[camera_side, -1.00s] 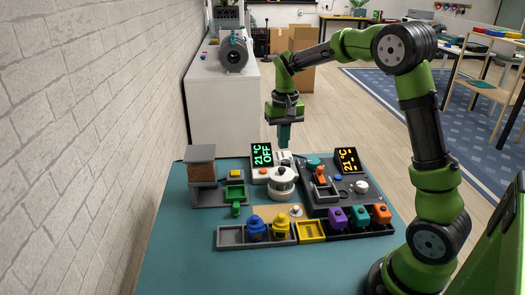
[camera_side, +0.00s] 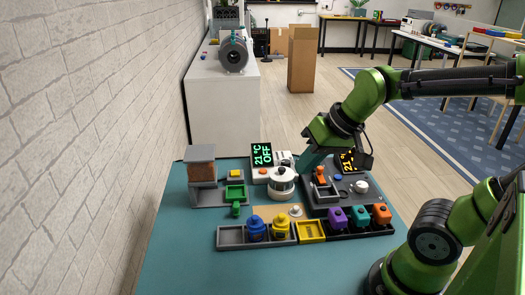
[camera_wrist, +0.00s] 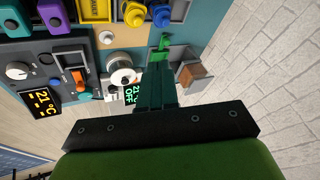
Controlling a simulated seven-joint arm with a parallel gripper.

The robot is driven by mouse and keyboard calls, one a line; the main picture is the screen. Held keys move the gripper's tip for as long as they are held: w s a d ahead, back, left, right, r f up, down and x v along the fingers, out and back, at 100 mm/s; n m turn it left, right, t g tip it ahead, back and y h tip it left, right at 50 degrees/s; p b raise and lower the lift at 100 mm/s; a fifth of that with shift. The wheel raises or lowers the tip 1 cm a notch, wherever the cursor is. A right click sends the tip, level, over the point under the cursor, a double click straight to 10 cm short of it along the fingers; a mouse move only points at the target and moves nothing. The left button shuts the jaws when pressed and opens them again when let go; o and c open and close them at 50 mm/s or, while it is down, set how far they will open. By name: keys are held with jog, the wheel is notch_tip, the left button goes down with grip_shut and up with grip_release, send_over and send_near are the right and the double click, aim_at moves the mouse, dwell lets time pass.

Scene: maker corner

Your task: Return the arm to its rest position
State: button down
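My gripper (camera_side: 312,160) hangs tilted above the back of the teal table, near the white pot and the dark panel in the side view. In the wrist view its teal fingers (camera_wrist: 155,90) lie together as one narrow shape, with nothing seen between them. They look shut and empty. My arm is folded back to the right, with its forearm near level.
Below stand a white pot (camera_side: 281,184), a dark panel (camera_side: 318,208) with an orange switch, and a green-lettered display (camera_side: 262,154). In front are blue (camera_side: 256,229) and yellow (camera_side: 281,227) pieces and a yellow tray (camera_side: 310,231). A hopper (camera_side: 201,170) stands left.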

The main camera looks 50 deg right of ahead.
jog(key=s+r, duration=0.1)
jog(key=s+a+r+t, duration=0.1)
jog(key=shift+s+a+n, duration=0.3)
jog(key=shift+s+n, duration=0.05)
jog(key=shift+n, duration=0.05)
